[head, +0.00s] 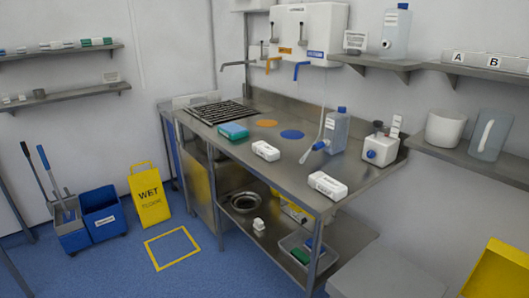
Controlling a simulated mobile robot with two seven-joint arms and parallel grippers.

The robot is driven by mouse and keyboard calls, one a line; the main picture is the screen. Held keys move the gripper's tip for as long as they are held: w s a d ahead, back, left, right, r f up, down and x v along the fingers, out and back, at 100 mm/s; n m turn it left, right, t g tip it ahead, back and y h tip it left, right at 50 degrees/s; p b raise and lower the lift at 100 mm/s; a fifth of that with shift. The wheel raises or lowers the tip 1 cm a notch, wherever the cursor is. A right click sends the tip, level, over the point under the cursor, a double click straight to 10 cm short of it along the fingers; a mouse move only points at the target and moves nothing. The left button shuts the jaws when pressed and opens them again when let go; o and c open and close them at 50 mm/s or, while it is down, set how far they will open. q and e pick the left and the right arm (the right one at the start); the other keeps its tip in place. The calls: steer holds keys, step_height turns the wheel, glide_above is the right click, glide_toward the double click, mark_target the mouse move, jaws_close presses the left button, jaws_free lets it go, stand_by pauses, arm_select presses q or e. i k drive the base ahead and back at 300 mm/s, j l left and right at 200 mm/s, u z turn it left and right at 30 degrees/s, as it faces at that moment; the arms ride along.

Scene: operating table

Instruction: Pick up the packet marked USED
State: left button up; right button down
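Two white packets with dark print on their sides lie on the steel table (225,153). One packet (266,151) is near the middle of the front edge, and the other packet (328,185) is nearer, towards the right end. The print is too small to read, so I cannot tell which one is marked USED. Neither of my grippers is in view.
A blue-green sponge (233,131), a clear bottle with a blue cap (335,130) and a white container with a blue cap (381,148) stand on the table. Orange (266,123) and blue discs (292,134) mark its top. A yellow WET sign (150,196) stands on the floor.

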mark_target(268, 152)
steer(key=i+j, duration=0.5)
steer(key=i, duration=0.2)
steer(key=i+j, duration=0.55)
steer(key=i+l+z, duration=0.05)
steer(key=i, duration=0.05)
